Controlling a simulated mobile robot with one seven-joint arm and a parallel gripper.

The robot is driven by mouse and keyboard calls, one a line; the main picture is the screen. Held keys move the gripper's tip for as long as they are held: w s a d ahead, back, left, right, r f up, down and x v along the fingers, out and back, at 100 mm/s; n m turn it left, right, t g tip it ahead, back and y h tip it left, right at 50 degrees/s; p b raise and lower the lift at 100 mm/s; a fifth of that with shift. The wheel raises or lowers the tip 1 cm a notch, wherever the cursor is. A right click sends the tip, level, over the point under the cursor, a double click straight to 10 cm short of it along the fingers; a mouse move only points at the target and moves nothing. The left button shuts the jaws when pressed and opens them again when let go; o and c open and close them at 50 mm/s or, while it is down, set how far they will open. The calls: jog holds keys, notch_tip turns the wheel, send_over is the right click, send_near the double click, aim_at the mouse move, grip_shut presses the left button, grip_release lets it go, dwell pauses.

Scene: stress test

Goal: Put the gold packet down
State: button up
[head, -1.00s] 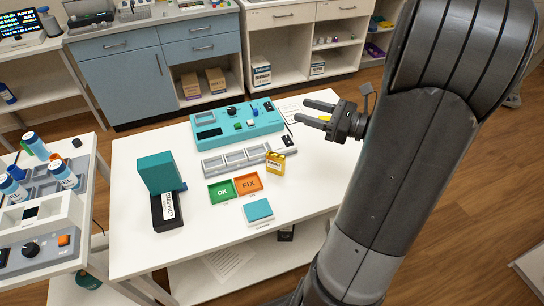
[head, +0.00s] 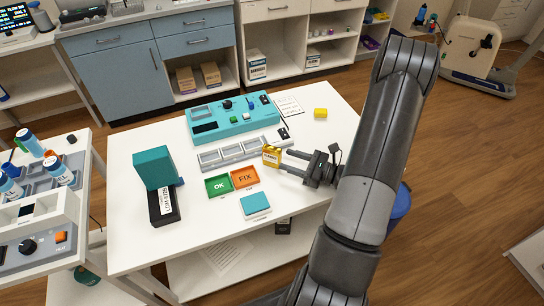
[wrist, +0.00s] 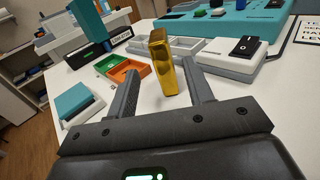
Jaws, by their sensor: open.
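The gold packet (head: 271,156) stands upright on the white table, in front of the grey tray strip and just behind the orange FIX tray. My gripper (head: 284,162) is low over the table to the packet's right, open, its fingers pointing at it. In the wrist view the gold packet (wrist: 162,62) stands at or just beyond the fingertips, between the two fingers of my gripper (wrist: 160,75). There is a visible gap on both sides. Its lower end appears to rest on the table.
The green OK tray (head: 218,186) and orange FIX tray (head: 245,178) lie close by. The grey tray strip (head: 238,152) and teal console (head: 232,117) are behind. The table's right side is mostly clear.

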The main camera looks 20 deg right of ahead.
aim_at(267, 150)
jog(key=x, duration=0.8)
jog(key=shift+w+a+r, duration=0.1)
jog(key=shift+w+r, duration=0.15)
jog(key=shift+w, duration=0.1)
jog(key=shift+c, duration=0.5)
grip_shut()
